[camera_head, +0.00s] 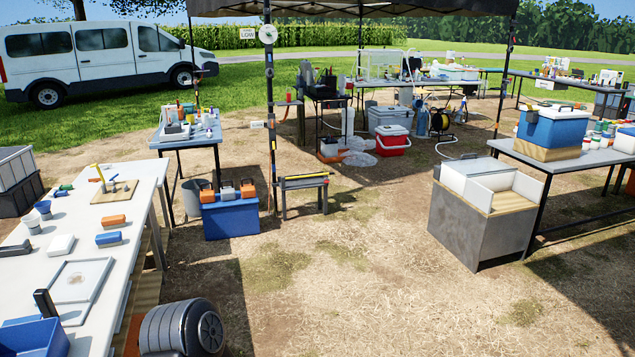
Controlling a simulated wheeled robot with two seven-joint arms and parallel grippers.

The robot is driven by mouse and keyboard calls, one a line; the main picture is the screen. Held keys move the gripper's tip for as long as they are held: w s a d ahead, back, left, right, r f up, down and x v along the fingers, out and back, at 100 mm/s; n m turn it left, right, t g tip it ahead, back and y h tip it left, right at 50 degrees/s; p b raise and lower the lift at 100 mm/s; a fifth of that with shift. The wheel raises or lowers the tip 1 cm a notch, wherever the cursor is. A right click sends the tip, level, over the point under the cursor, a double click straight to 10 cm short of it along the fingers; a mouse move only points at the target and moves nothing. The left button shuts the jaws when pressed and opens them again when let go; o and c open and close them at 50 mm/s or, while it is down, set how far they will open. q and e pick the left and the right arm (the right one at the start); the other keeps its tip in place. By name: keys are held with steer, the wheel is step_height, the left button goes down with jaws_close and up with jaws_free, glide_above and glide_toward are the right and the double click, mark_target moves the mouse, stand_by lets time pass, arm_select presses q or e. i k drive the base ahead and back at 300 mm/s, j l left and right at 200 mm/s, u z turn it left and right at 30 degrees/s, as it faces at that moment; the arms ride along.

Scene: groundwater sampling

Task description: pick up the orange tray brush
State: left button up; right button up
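A small orange block-shaped item (114,220) lies on the white table (140,185) at the left. It looks like the orange tray brush, but it is too small to make out bristles. A similar blue item (108,238) lies just in front of it. Neither of my grippers is in view.
On the table are a wooden board (115,191) with a yellow-handled tool, a white block (60,244), cups, and a blue bin (35,338) at the near corner. A blue cooler (230,217) stands on the ground beyond.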

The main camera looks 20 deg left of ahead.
mark_target(118, 221)
steer(key=i+j+u, duration=0.35)
steer(key=i, duration=0.25)
steer(key=i+u, duration=0.35)
steer(key=i, duration=0.2)
steer(key=i+l+u, duration=0.1)
steer(key=i+u, duration=0.3)
steer(key=i, duration=0.25)
steer(key=i+u, duration=0.15)
steer(key=i, duration=0.3)
steer(key=i+l+u, duration=0.1)
steer(key=i, duration=0.35)
steer(key=i+l+u, duration=0.15)
steer(key=i, duration=0.3)
steer(key=i+l+u, duration=0.1)
steer(key=i, duration=0.35)
steer(key=l, duration=0.1)
